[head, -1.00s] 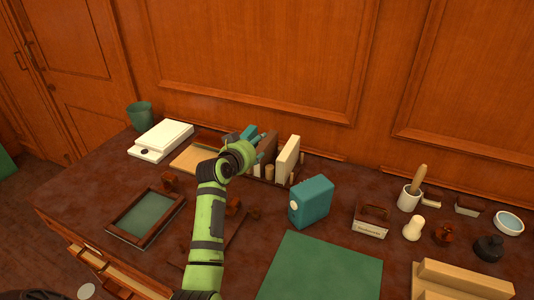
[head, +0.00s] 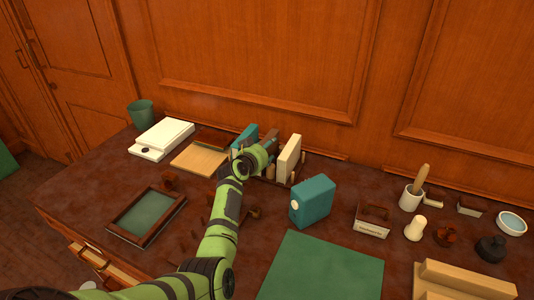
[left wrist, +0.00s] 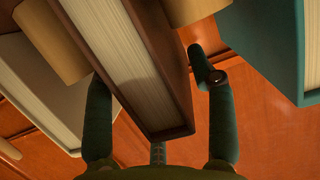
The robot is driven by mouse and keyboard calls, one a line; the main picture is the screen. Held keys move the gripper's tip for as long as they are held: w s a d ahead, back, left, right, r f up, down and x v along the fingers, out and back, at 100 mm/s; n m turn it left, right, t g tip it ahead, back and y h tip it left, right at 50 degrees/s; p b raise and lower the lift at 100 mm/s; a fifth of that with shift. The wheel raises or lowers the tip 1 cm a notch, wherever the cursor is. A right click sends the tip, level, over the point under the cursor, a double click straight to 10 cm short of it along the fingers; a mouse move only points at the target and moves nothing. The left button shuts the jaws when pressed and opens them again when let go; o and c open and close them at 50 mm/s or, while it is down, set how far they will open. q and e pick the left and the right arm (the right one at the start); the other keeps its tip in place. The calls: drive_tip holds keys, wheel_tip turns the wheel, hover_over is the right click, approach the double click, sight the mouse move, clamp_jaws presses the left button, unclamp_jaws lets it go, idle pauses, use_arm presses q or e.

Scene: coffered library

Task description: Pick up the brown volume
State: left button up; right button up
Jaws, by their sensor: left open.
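The brown volume (head: 271,136) stands in a row on the desk between a teal book (head: 246,137) and a cream book (head: 289,158). It is mostly hidden behind my left gripper (head: 262,157) in the head view. In the left wrist view the brown volume (left wrist: 150,62) shows its pale page edges and brown cover, and it reaches in between my open fingers (left wrist: 157,110). One finger is on each side of it. Whether either finger touches it I cannot tell. My right gripper is not in view.
Tan pegs (left wrist: 52,42) stand close beside the brown volume, with the teal book (left wrist: 262,45) and cream book (left wrist: 38,95) on either side. A separate teal box-like volume (head: 312,201) stands to the right. A green mat (head: 320,265) lies clear in front.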

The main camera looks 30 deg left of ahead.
use_arm(q)
drive_tip(key=shift+w, duration=0.2)
clamp_jaws()
